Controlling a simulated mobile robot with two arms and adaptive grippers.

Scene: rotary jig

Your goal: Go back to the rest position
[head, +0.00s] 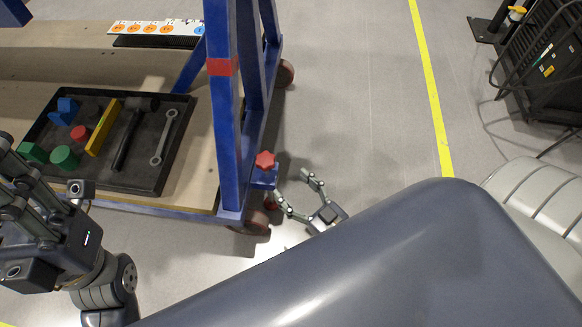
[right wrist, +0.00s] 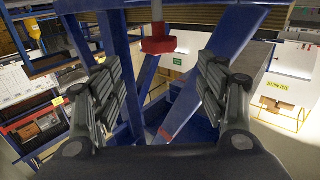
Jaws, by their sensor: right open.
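My right gripper (head: 291,184) is open and empty over the floor, just right of the lower corner of the blue frame (head: 223,130). A red star-shaped knob (head: 265,160) on that frame is near its fingertips, apart from them as far as I can tell. In the right wrist view the red knob (right wrist: 158,44) shows between and beyond the two spread fingers (right wrist: 160,90), with nothing between the pads. My left gripper (head: 25,190) is at the left edge, close to the workbench's near side; its fingers are partly cut off.
A black tray (head: 140,180) on the wooden bench top holds a hammer, a wrench and coloured blocks. A strip with orange dots (head: 150,28) lies behind it. Wheels (head: 285,73) stick out under the frame. Clear floor (head: 350,110) lies right of it, with a yellow line (head: 430,85).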

